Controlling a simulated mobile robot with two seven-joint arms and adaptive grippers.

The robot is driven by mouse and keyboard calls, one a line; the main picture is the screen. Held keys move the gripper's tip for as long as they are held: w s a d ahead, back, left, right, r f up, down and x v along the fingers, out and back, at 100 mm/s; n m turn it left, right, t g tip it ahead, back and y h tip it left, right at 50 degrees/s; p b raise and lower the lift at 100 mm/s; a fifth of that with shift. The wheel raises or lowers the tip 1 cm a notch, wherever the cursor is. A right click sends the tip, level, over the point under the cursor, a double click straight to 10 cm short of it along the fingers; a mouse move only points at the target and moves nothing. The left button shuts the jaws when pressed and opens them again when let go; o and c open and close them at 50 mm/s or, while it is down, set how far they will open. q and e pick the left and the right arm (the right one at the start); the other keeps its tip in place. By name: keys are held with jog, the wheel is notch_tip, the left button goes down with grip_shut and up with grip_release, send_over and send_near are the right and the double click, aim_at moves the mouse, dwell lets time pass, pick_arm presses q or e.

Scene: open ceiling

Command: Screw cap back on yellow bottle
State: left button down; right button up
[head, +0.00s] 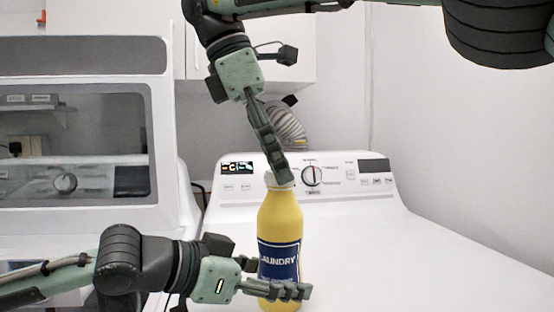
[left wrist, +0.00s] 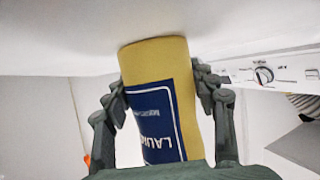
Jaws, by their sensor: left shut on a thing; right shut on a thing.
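The yellow bottle (head: 281,218) with a blue laundry label stands upright on or just above the white washer top. My left gripper (head: 290,291) is shut around its lower body from the left. In the left wrist view the bottle (left wrist: 157,62) sits between the two fingers of my left gripper (left wrist: 165,88). My right gripper (head: 279,174) comes down from above, with its fingertips at the bottle's mouth. It is shut on the white cap (head: 270,180), which is mostly hidden by the fingers. I cannot tell how tightly the cap sits on the neck.
The washer's control panel (head: 335,176) with a dial rises just behind the bottle. A second machine with a glass front (head: 85,120) stands at the left. A ribbed hose (head: 289,126) is behind the panel. The washer top (head: 400,250) is clear to the right.

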jog(key=shift+r+m, duration=0.1)
jog(key=shift+m, duration=0.3)
jog(key=o, duration=0.7)
jog(key=shift+c, duration=0.4)
